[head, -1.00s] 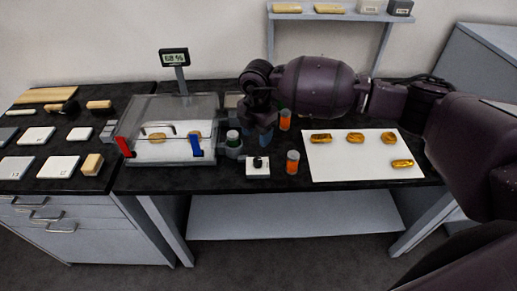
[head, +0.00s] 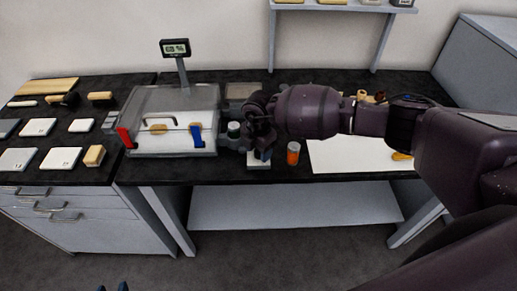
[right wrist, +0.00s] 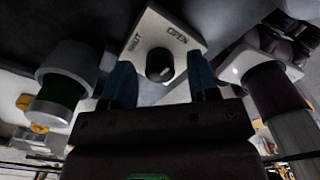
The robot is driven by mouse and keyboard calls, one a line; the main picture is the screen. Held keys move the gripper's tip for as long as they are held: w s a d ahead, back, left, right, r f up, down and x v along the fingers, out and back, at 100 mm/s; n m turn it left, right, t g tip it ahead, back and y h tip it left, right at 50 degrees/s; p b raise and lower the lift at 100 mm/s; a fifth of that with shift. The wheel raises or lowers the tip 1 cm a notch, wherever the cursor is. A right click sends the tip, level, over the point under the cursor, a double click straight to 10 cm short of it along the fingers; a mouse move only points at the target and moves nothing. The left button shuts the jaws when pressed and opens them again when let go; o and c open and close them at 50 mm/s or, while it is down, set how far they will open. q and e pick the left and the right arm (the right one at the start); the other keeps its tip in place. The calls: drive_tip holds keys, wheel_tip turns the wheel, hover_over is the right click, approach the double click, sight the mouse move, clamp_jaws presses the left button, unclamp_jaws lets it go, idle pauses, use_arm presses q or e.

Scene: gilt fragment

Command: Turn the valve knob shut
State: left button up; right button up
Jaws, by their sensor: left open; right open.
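The valve knob (right wrist: 160,64) is a short black knob on a white plate (right wrist: 172,32) marked SHUT and OPEN in the right wrist view. A small pale mark shows on the knob, but its exact heading is hard to tell. My right gripper (right wrist: 161,72) is open, with one blue finger on each side of the knob; contact is not visible. In the head view my right gripper (head: 262,152) is over the white plate (head: 258,166) and hides the knob. My left gripper (head: 113,287) is open, with only its fingertips showing at the bottom edge.
A clear chamber (head: 172,105) with red and blue handles stands left of the valve. An orange vial (head: 293,153) stands just right. My right arm covers part of the white sheet (head: 340,160).

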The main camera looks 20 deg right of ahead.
drive_tip(key=c, duration=0.9)
drive_tip(key=shift+c, duration=0.2)
